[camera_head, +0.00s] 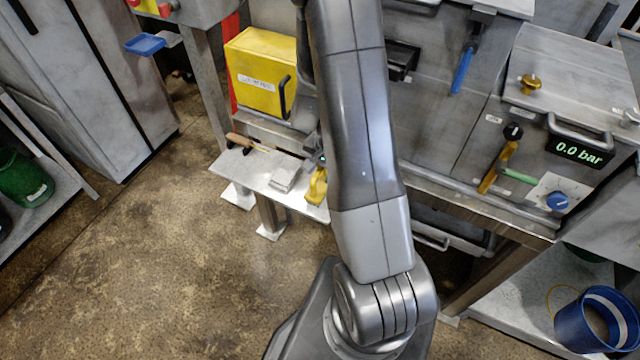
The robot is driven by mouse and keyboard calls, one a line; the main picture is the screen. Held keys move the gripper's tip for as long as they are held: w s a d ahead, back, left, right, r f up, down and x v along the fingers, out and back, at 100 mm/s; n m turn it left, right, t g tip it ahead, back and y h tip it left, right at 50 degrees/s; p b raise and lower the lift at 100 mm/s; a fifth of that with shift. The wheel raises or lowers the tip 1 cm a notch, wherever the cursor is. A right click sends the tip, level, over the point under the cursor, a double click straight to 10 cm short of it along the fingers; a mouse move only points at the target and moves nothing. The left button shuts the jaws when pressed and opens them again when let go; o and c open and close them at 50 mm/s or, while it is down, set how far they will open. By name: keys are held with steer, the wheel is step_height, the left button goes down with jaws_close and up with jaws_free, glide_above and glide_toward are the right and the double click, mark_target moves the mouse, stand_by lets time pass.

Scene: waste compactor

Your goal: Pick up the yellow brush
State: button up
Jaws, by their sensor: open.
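The yellow brush (316,187) lies on the right part of a small metal shelf, close to the left edge of my arm. My arm covers the space just to its right, and I cannot see whether part of the brush is hidden there. Only a dark sliver of my gripper (319,157) shows at the arm's left edge, just above the brush in the picture. The gripper is open, with its fingertips mostly hidden behind my arm. I cannot tell whether it touches the brush.
On the same shelf (237,164) lie a wooden-handled tool (241,139) and a light grey block (286,174). A yellow box (262,75) stands behind. The compactor (440,130), with blue and yellow levers, is at right. A blue bucket (570,325) is lower right. Floor at left is clear.

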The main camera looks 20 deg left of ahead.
steer(key=shift+a+f, duration=0.15)
steer(key=shift+f, duration=0.3)
jaws_close()
steer(key=shift+r, duration=0.1)
step_height(320, 180, up, 18)
steer(key=shift+p, duration=0.3)
stand_by(0.3)
